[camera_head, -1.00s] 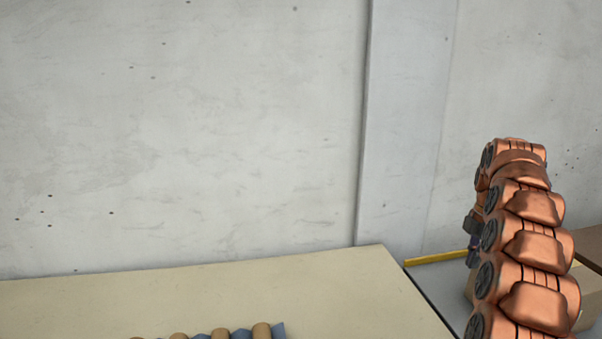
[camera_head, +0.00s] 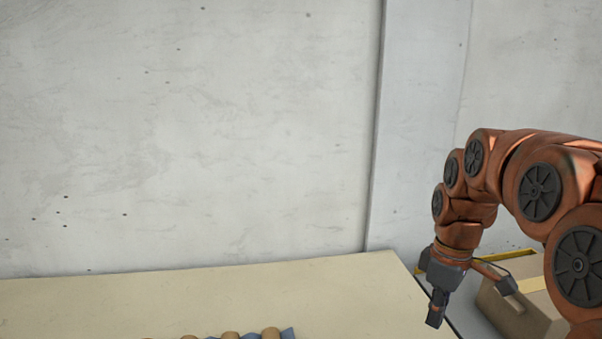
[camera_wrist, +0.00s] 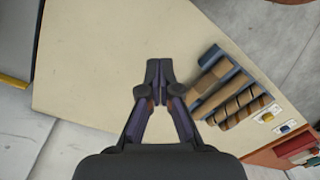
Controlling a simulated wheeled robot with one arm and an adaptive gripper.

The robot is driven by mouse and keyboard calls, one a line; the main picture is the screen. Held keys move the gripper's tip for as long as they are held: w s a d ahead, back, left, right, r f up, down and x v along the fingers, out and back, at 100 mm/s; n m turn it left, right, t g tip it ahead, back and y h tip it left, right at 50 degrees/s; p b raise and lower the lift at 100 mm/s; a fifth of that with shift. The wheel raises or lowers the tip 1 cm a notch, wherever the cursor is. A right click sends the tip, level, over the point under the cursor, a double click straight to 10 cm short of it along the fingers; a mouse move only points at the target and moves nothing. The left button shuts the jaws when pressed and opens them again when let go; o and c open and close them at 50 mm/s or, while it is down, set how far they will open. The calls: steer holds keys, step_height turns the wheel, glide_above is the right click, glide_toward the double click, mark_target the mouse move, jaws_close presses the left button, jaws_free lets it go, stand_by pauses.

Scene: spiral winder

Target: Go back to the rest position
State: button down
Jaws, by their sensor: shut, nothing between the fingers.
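My gripper (camera_head: 436,309) hangs from my orange arm at the right of the head view, pointing down near the right edge of the beige tabletop (camera_head: 200,290). In the wrist view my gripper (camera_wrist: 159,68) has its two dark fingertips together, with nothing between them. Below it lies the beige tabletop (camera_wrist: 100,60), and the fingers look clear of it.
Brown rolls (camera_wrist: 240,105) on a blue holder (camera_wrist: 225,70) lie on the tabletop, right of my fingers in the wrist view. A cardboard box (camera_head: 520,305) stands at the right beside the tabletop. A grey wall (camera_head: 200,130) stands behind.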

steer(key=s+a+f+m, duration=0.2)
steer(key=s+m, duration=0.1)
steer(key=s, duration=0.5)
steer(key=s+a+f+m, duration=0.2)
steer(key=s+m, duration=0.1)
steer(key=s, duration=0.5)
steer(key=s+a+f+m+g, duration=0.1)
steer(key=s+a+f+m, duration=0.1)
steer(key=s, duration=0.6)
steer(key=shift+s+a+f+m+h+p, duration=0.2)
steer(key=shift+f+m+h+p, duration=0.15)
steer(key=shift+f+m, duration=0.3)
